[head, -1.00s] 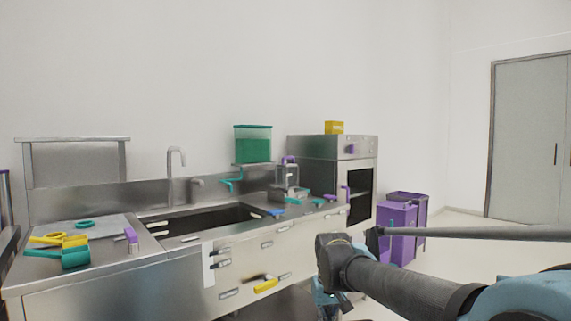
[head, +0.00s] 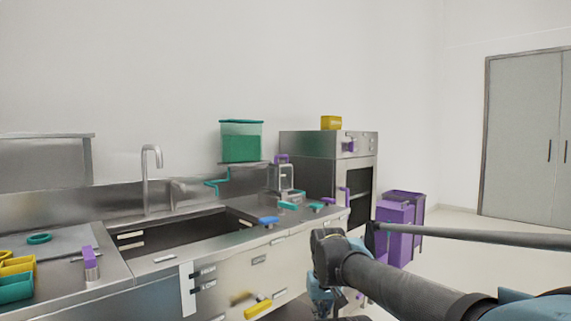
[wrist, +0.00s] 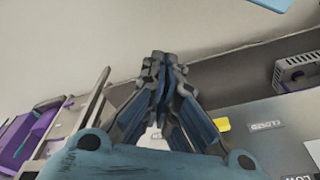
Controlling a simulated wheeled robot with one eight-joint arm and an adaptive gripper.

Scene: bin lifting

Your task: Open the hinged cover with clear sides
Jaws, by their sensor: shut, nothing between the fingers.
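A small clear-sided cover (head: 287,178) with a purple handle (head: 281,158) stands at the back right of the counter in the head view, beside the oven. It looks lowered, but it is too small to be sure. I cannot make it out in the wrist view. My gripper shows in the wrist view (wrist: 162,62) with its fingers together and nothing between them. In the head view my gripper hangs low at the front of the counter, mostly hidden by my own arm, and well apart from the cover.
The steel counter has a sink (head: 175,230) at its middle and a blue handle (head: 268,220) near its front edge. A green container (head: 241,142) sits on a shelf. Purple bins (head: 397,230) stand right of the oven (head: 330,170). Open floor lies further right.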

